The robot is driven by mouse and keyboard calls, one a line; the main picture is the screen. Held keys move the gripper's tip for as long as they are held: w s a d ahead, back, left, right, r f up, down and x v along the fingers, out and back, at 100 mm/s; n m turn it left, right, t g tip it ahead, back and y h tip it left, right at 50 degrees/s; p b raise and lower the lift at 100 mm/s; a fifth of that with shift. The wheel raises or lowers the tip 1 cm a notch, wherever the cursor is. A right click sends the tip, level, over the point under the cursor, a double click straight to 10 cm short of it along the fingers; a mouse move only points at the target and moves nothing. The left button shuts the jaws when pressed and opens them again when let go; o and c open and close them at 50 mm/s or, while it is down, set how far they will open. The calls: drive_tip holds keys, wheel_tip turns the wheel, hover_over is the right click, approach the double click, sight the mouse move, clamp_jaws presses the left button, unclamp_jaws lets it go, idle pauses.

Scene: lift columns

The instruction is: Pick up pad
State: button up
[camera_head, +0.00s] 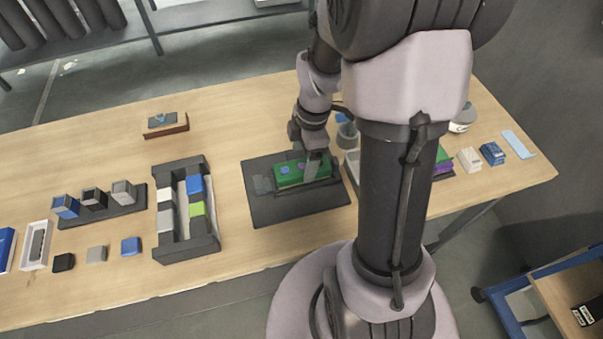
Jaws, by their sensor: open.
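Which thing the task calls the pad I cannot tell for certain. A green block (290,175) with small blue and purple spots lies on a dark mat (270,212) at the table's middle. A brown block with a dark top (165,124) and a small blue piece on it lies behind and to the left. A flat light-blue piece (518,144) lies at the right end. My gripper (313,166) is open at the green block's right end, close over it or touching; which I cannot tell. Its fingertips are small and partly unclear.
A dark tray (186,250) with coloured blocks stands left of the mat. A rack (100,211) with several cups and loose small blocks are farther left. My arm hides part of the table's right side, where a purple-green block (443,160) shows. Bare wood lies behind the mat.

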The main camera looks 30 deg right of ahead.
sight(302, 171)
drive_tip(key=f, duration=0.3)
drive_tip(key=shift+a+b, duration=0.2)
drive_tip(key=shift+b, duration=0.1)
drive_tip(key=shift+r, duration=0.15)
drive_tip(key=c, duration=1.6)
clamp_jaws()
drive_tip(key=shift+r, duration=0.1)
